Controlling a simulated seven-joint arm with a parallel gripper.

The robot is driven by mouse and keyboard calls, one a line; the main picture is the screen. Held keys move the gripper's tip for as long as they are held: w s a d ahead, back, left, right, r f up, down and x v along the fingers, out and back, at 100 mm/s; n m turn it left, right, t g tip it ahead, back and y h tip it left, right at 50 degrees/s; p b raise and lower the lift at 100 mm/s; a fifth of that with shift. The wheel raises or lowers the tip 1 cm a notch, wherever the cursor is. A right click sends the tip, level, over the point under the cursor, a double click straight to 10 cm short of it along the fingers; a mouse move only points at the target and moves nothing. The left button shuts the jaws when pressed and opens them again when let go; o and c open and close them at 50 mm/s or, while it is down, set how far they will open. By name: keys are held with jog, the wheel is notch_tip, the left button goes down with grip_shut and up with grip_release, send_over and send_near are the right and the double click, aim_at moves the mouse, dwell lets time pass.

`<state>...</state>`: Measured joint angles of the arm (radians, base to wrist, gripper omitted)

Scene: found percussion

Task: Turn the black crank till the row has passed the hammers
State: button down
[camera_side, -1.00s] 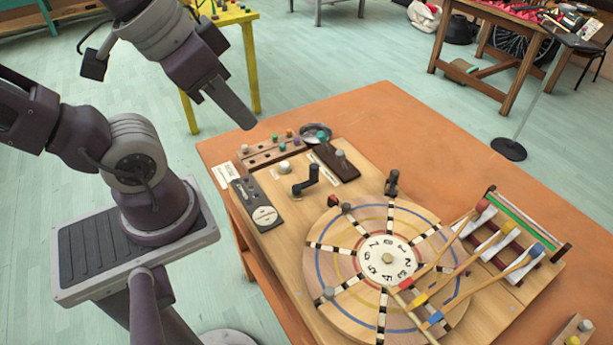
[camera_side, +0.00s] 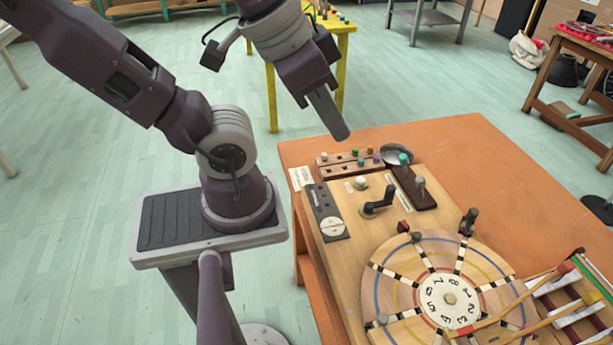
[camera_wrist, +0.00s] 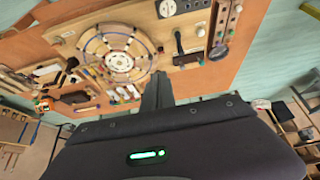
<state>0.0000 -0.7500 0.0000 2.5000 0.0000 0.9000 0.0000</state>
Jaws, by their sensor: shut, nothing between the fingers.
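The black crank (camera_side: 377,202) stands on the wooden board, its knob raised at the right end. In the wrist view it is small and dark (camera_wrist: 179,42). The round wooden wheel (camera_side: 400,262), with coloured rings, black-and-white spokes and a numbered white centre, lies to its lower right; its lower edge is cut off in the side view. Hammers (camera_side: 518,299) reach over the wheel from the right, partly out of frame. My gripper (camera_side: 342,132) is shut and empty, in the air up and left of the crank in the picture, apart from everything. Its fingers also show in the wrist view (camera_wrist: 157,90).
A dark panel with a white dial (camera_side: 328,212) lies left of the crank. A dark brown block with a grey knob (camera_side: 413,188), a metal dish (camera_side: 397,154) and a peg rack (camera_side: 346,162) stand behind it. The orange table (camera_side: 500,175) is bare at the back right.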

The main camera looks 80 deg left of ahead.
dwell(0.4)
jog(key=c, duration=1.3)
grip_release()
jog(key=shift+w, duration=0.1)
jog(key=shift+c, duration=0.2)
jog(key=shift+o, duration=0.2)
jog(key=shift+m+g, duration=0.8)
jog(key=shift+m, duration=0.1)
jog(key=w, duration=0.1)
jog(key=w+f, duration=0.1)
jog(key=w, duration=0.3)
jog(key=shift+w+a+f, duration=0.15)
jog(key=shift+a+f, duration=0.2)
jog(key=m+g, duration=0.4)
jog(key=m, duration=0.1)
send_over(391, 187)
notch_tip(391, 187, down, 16)
jog(key=shift+d+r, duration=0.1)
jog(key=shift+r, duration=0.15)
notch_tip(391, 187, down, 8)
jog(key=shift+r, duration=0.2)
jog(key=shift+f, duration=0.15)
grip_shut()
